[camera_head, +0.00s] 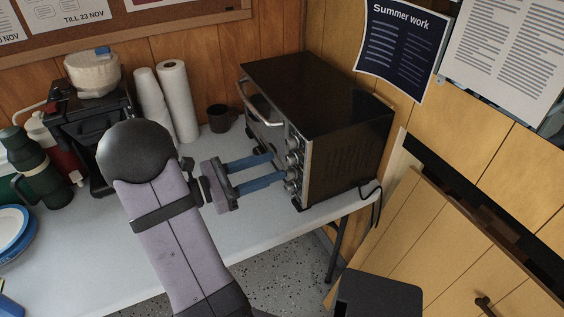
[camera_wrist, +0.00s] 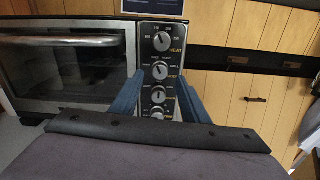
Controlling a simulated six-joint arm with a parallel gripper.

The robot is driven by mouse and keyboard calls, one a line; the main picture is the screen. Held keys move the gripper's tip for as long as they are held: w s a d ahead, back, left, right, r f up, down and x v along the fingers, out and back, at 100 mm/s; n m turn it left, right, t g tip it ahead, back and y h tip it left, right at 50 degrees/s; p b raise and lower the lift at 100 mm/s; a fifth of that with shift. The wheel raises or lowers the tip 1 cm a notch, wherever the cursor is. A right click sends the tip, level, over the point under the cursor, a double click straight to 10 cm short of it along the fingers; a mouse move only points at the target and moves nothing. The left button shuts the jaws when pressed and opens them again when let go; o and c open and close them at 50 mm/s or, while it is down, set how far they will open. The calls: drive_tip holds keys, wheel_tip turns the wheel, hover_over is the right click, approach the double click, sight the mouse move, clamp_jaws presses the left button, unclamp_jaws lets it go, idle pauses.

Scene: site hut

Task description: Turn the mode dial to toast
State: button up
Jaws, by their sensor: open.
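The toaster oven (camera_head: 345,140) stands on the table, with a column of dials on its front panel. In the wrist view the panel has a top dial (camera_wrist: 162,41) labelled HEAT, a second dial (camera_wrist: 159,72), a third dial (camera_wrist: 157,95) and a lowest dial (camera_wrist: 157,114), partly hidden by my gripper. My gripper (camera_head: 277,169) is open with blue fingers reaching to the panel. In the wrist view its fingertips (camera_wrist: 159,76) lie either side of the second dial; contact cannot be told.
The oven door handle (camera_head: 262,106) sticks out left of the dials. A dark mug (camera_head: 218,118), paper towel roll (camera_head: 178,100) and stacked cups (camera_head: 150,100) stand behind my arm. A coffee machine (camera_head: 92,125) and green flask (camera_head: 36,170) stand at left.

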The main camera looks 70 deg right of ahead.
sight(287, 162)
drive_tip(key=shift+x, duration=2.05)
clamp_jaws()
